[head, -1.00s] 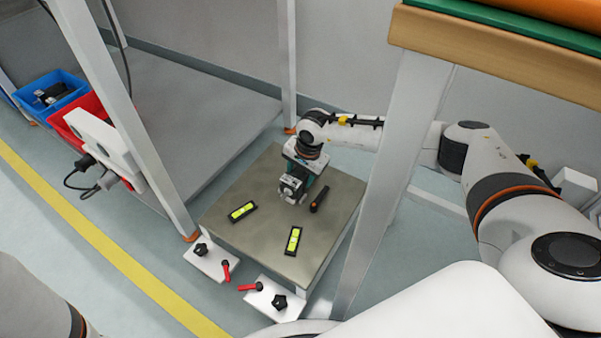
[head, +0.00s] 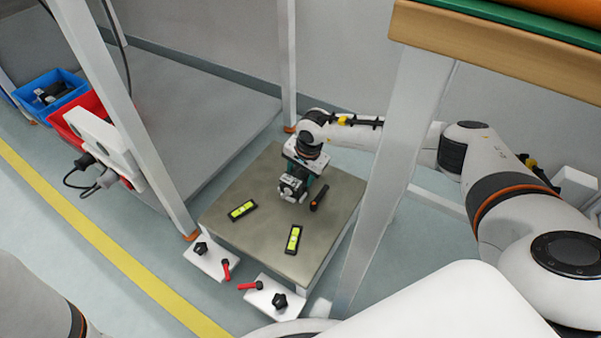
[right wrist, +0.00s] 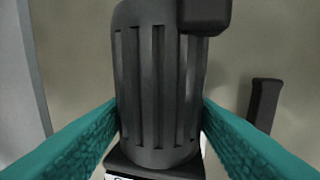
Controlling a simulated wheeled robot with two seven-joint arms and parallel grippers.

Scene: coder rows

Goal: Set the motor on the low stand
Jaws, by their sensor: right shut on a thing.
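The motor is a dark grey ribbed cylinder (right wrist: 158,85) in the right wrist view, with a black box on its side. In the head view its round light-grey end (head: 292,188) shows over the low stand (head: 255,228), a low table with a grey-brown top. My right gripper (head: 306,184) is shut on the motor; its teal fingers (right wrist: 160,118) press on both sides of the ribbed body. The motor is at or just above the stand's top; I cannot tell whether it touches. My left gripper is not in view.
A black handle-like tool (head: 319,198) lies just right of the motor. Two spirit levels (head: 242,210) (head: 293,240) lie on the stand. White plates with red levers (head: 265,297) sit at its front edge. Upright posts (head: 385,190) flank it. Blue (head: 55,95) and red bins stand left.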

